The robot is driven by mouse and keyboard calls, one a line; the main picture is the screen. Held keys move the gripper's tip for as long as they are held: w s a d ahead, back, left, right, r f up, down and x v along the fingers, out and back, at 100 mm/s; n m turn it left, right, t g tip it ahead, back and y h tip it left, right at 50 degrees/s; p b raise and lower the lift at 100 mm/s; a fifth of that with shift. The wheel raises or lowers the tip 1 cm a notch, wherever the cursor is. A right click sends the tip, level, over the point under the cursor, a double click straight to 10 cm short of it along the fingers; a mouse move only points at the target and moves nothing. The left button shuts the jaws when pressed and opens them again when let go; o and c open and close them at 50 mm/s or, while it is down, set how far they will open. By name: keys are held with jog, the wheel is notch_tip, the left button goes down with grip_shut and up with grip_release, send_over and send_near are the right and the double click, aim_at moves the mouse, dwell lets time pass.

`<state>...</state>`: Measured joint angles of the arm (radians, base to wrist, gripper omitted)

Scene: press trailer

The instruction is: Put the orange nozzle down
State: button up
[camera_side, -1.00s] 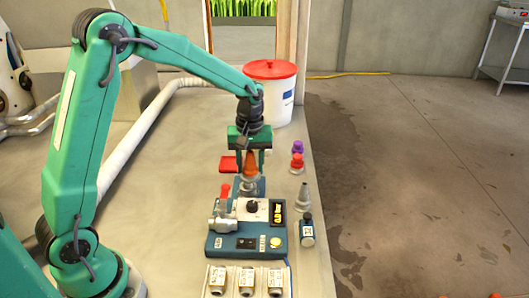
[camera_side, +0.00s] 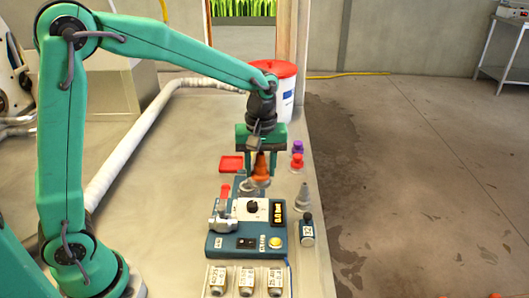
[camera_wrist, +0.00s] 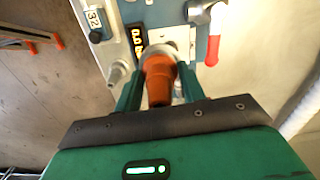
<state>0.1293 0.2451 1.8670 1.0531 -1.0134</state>
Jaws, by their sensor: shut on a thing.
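The orange nozzle (camera_side: 262,164) is upright between the fingers of my gripper (camera_side: 261,172), behind the blue press unit (camera_side: 218,243) in the side view. My gripper is shut on it. A pale grey collar shows just below the orange part; I cannot tell whether it touches anything beneath. In the wrist view the orange nozzle (camera_wrist: 158,80) sits between the two green fingers of my gripper (camera_wrist: 160,82), with the press unit (camera_wrist: 172,12) beyond it.
A grey nozzle (camera_side: 303,197) and small bottle (camera_side: 307,231) stand to the right. Red (camera_side: 297,161) and purple (camera_side: 298,147) nozzles stand farther back. A red tray (camera_side: 231,163) lies left of my gripper. A red-lidded bucket (camera_side: 287,95) stands behind. Labelled cylinders (camera_side: 246,281) line the front.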

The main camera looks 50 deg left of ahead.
jog(key=shift+w, duration=0.15)
jog(key=shift+w, duration=0.65)
jog(key=w+a+f, duration=0.1)
jog(key=w+f, duration=0.1)
jog(key=w, duration=0.7)
jog(key=w+a+f, duration=0.1)
jog(key=w+f, duration=0.1)
jog(key=w, duration=0.6)
jog(key=shift+w+n, duration=0.3)
jog(key=shift+w, duration=0.05)
jog(key=shift+a+f, duration=0.1)
jog(key=shift+f, duration=4.95)
